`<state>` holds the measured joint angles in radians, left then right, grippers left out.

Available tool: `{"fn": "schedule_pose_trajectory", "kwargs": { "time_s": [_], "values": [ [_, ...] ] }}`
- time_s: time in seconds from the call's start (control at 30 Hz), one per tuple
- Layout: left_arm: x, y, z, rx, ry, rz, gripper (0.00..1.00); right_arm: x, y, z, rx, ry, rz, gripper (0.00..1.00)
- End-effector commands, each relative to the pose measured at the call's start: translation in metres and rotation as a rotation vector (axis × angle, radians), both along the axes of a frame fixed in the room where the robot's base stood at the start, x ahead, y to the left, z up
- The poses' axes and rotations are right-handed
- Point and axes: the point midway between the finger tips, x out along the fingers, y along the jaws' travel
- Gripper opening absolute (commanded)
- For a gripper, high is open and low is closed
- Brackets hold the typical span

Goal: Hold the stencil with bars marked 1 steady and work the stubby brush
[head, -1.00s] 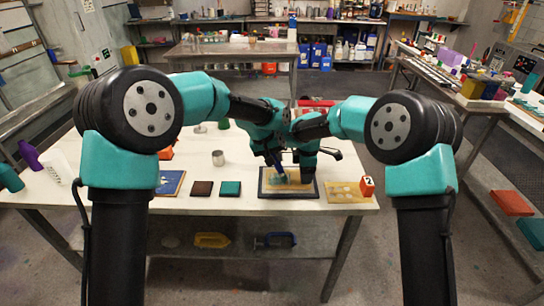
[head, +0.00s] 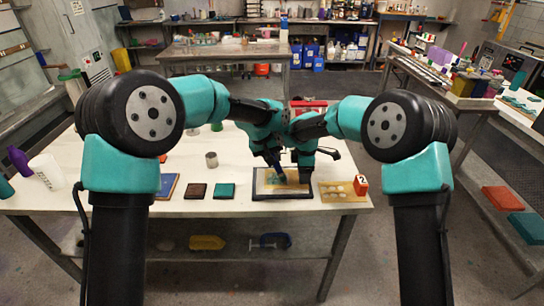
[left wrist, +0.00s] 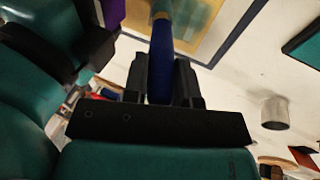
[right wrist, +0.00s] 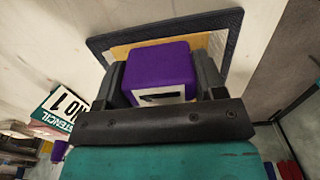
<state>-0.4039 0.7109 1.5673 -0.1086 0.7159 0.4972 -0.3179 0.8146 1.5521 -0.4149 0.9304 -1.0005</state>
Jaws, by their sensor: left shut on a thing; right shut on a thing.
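The tan stencil (head: 268,188) lies inside a dark-rimmed frame (head: 282,197) on the white table; the bars and the number 1 are not readable. My left gripper (head: 272,160) is shut on the blue handle of the stubby brush (left wrist: 161,65). Its metal collar shows in the left wrist view over the sheet; the bristles are out of view there. My right gripper (head: 304,160) is shut on a purple block (right wrist: 160,70) above the same sheet, close beside the brush. Whether block and sheet are joined is hidden.
A second stencil with round spots (head: 338,192) and an orange marker 2 (head: 360,185) lie to the right. A sign reading STENCIL (right wrist: 62,110) shows in the right wrist view.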

Motion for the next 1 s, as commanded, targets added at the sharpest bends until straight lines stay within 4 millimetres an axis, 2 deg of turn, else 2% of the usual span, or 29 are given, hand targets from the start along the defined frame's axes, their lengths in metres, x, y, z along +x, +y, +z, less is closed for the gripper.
{"fn": "schedule_pose_trajectory", "kwargs": {
  "time_s": [0.03, 0.3, 0.8, 1.0],
  "values": [
    [-0.004, -0.020, 0.004, -0.010, -0.006, -0.014, 0.02, -0.006, 0.020, -0.004, -0.006, 0.008, 0.033, 0.41],
    [-0.003, -0.020, 0.005, -0.010, -0.007, -0.013, 0.02, -0.007, 0.020, -0.004, -0.006, 0.009, 0.034, 0.41],
    [-0.004, 0.010, 0.010, -0.010, -0.013, -0.013, 0.02, -0.007, 0.020, -0.004, -0.006, 0.009, 0.034, 0.41],
    [-0.004, 0.014, 0.012, -0.009, -0.015, -0.015, 0.02, -0.007, 0.019, -0.004, -0.007, 0.009, 0.033, 0.41]
  ]
}}
